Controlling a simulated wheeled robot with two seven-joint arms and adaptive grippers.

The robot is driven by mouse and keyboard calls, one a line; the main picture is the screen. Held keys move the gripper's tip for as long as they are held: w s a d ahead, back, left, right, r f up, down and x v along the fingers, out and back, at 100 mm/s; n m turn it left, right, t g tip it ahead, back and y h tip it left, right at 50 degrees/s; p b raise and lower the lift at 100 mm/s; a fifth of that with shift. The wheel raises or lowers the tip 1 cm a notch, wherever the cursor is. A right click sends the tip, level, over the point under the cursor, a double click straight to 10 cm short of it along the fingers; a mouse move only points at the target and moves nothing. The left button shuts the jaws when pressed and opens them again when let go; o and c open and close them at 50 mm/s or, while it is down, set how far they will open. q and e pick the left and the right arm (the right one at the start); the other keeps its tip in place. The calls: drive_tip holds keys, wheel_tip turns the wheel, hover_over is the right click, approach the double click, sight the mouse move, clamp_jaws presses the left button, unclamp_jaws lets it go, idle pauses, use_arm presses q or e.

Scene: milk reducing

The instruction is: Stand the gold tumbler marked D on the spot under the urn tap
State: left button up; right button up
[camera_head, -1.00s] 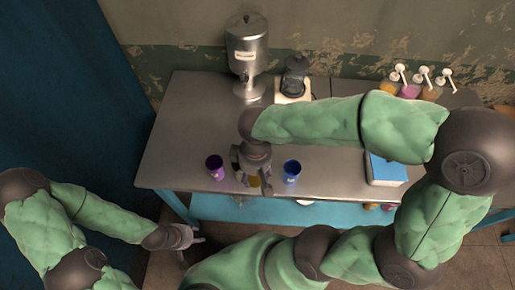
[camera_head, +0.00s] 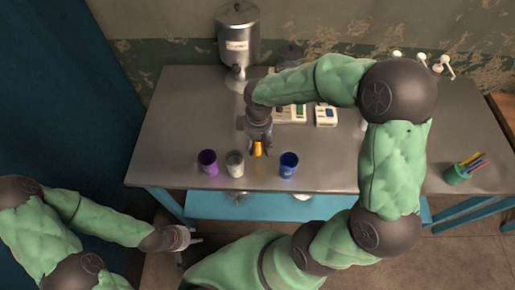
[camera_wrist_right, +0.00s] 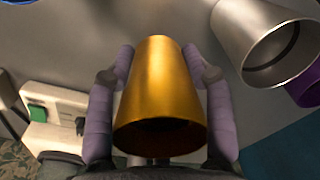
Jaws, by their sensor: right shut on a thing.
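The gold tumbler (camera_head: 258,149) is between the fingers of my right gripper (camera_head: 257,142), over the table behind the row of other tumblers. In the right wrist view the gold tumbler (camera_wrist_right: 162,95) sits between both fingers; no letter D shows on it. The silver urn (camera_head: 238,45) stands at the back of the table with its tap (camera_head: 238,74) low on its front. The gripper is in front of and to the right of the tap. The spot under the tap is too small to make out. My left gripper (camera_head: 195,240) hangs off the table's front left; its jaw opening is unclear.
Purple (camera_head: 208,162), silver (camera_head: 235,163) and blue (camera_head: 288,164) tumblers stand near the front edge. A dark-topped machine (camera_head: 290,57) is partly hidden behind my right arm. A white boxy item (camera_head: 326,116) and a green pen cup (camera_head: 457,174) are to the right. The table's left side is clear.

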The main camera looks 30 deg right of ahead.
sight(258, 148)
drive_tip(key=shift+w+d+f+b, duration=0.15)
drive_tip(key=shift+f+b, duration=0.15)
drive_tip(key=shift+f, duration=0.7)
drive_tip(key=shift+w+d+f+b, duration=0.15)
drive_tip(key=shift+f+b, duration=0.15)
drive_tip(key=shift+f, duration=0.65)
drive_tip(key=shift+f, duration=0.2)
drive_tip(key=o, duration=1.2)
drive_tip(key=shift+r, duration=0.15)
